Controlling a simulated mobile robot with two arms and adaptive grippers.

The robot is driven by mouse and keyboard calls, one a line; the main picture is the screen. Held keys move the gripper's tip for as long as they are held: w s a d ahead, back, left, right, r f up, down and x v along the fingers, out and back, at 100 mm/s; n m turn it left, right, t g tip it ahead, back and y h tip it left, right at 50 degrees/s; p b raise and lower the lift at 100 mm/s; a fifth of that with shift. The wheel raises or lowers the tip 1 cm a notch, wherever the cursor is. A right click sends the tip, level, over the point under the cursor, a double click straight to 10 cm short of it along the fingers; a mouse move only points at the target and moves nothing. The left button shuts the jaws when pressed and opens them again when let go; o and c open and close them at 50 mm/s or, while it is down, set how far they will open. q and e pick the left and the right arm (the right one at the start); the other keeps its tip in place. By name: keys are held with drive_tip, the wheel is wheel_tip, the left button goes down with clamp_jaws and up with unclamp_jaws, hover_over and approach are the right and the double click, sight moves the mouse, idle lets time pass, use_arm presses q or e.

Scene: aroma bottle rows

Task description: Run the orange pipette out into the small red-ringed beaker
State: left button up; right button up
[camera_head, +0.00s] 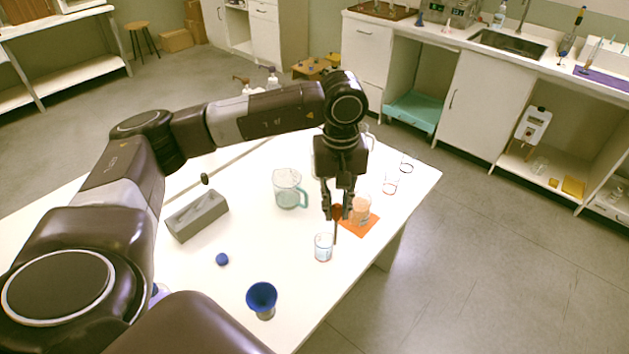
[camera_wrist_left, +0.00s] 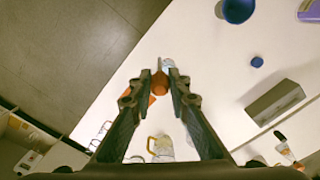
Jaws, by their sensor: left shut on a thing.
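My left gripper (camera_head: 338,208) is shut on the orange pipette by its bulb (camera_head: 337,212). The bulb also shows between the fingertips in the left wrist view (camera_wrist_left: 160,84). The pipette's dark, thin stem points down. Its tip appears beside the right rim of a small clear beaker (camera_head: 323,248) near the table's edge; I cannot tell whether it is over the opening. This beaker has a faint reddish line low down and shows partly beyond the bulb in the wrist view (camera_wrist_left: 168,63). My right gripper is not in view.
A beaker with orange liquid (camera_head: 361,205) stands on an orange mat (camera_head: 352,229) close right of the gripper. Further back are small glasses (camera_head: 390,185) and a jug (camera_head: 288,192).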

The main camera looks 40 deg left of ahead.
use_arm(q)
drive_tip(key=w+a+f+n+b, duration=0.3)
drive_tip(key=a+f, duration=0.2)
drive_tip(key=f, duration=0.1)
drive_tip(key=shift+w+b, duration=0.3)
drive_tip(key=shift+w, duration=0.1)
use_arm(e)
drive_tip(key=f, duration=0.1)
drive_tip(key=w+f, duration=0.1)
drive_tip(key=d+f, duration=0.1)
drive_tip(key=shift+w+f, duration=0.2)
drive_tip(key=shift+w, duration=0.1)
use_arm(q)
drive_tip(key=shift+o, duration=0.5)
drive_tip(key=shift+a, duration=0.1)
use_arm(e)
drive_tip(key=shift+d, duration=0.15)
